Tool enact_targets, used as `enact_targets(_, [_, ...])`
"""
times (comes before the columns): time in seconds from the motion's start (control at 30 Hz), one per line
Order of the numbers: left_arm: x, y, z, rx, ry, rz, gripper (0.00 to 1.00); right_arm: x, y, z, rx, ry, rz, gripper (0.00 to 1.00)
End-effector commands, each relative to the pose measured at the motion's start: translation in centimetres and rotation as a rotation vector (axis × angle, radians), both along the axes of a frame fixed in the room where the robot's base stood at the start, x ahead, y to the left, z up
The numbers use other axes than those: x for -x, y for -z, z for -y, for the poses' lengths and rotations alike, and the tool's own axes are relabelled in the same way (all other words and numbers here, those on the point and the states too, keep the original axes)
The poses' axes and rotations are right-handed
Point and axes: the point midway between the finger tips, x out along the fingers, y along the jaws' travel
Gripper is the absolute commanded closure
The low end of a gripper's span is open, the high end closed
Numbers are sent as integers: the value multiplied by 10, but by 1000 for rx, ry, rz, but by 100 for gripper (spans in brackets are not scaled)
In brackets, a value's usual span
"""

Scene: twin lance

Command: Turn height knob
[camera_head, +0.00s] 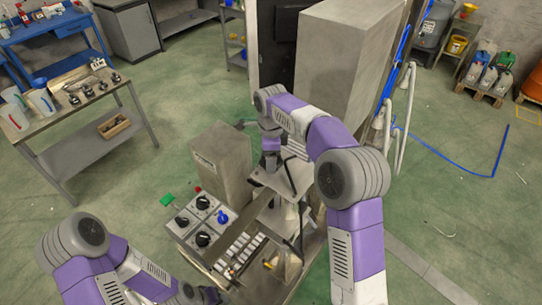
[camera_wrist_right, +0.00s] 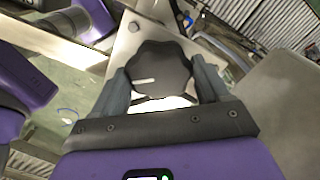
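In the right wrist view a black lobed knob (camera_wrist_right: 160,70) with a white pointer line sits on a grey metal plate (camera_wrist_right: 128,42) with a bolt. The fingers of my right gripper (camera_wrist_right: 162,85) lie against both sides of the knob, with no clear gap. In the head view my right gripper (camera_head: 270,160) points down over the grey plate (camera_head: 290,178) of the machine, and the knob under it is hidden. My left gripper (camera_head: 205,294) is low in the head view, below the control panel; its fingers are too small and covered to read.
A control panel (camera_head: 188,228) carries black knobs and a blue knob (camera_head: 222,217), with a green button (camera_head: 167,199) beside it. A grey box (camera_head: 222,165) stands behind the panel, and a tall grey cabinet (camera_head: 330,55) behind my right arm. A workbench (camera_head: 75,98) stands left; the green floor between is clear.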

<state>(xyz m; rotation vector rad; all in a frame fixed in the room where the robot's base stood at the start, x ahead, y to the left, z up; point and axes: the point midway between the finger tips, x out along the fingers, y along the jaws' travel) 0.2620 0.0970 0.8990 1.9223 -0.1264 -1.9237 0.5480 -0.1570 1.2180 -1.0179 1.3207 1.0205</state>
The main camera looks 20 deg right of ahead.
Motion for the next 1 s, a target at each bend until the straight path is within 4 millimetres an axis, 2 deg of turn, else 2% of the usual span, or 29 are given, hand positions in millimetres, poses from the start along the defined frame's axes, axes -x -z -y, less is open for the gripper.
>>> enact_targets(0.03, [0, 0, 0, 0, 0, 0, 57, 0, 0, 0, 1, 0, 2, 34])
enact_targets(0.17, [0, 0, 0, 0, 0, 0, 57, 0, -1, 0, 1, 0, 2, 54])
enact_targets(0.2, [0, 0, 0, 0, 0, 0, 57, 0, -1, 0, 1, 0, 2, 56])
enact_targets(0.57, [0, -5, 0, 0, 0, 0, 57, 0, -2, 0, 1, -72, 1, 56])
enact_targets(1.0, [0, -24, 0, 0, 0, 0, 57, -1, -4, 0, 0, -432, 4, 56])
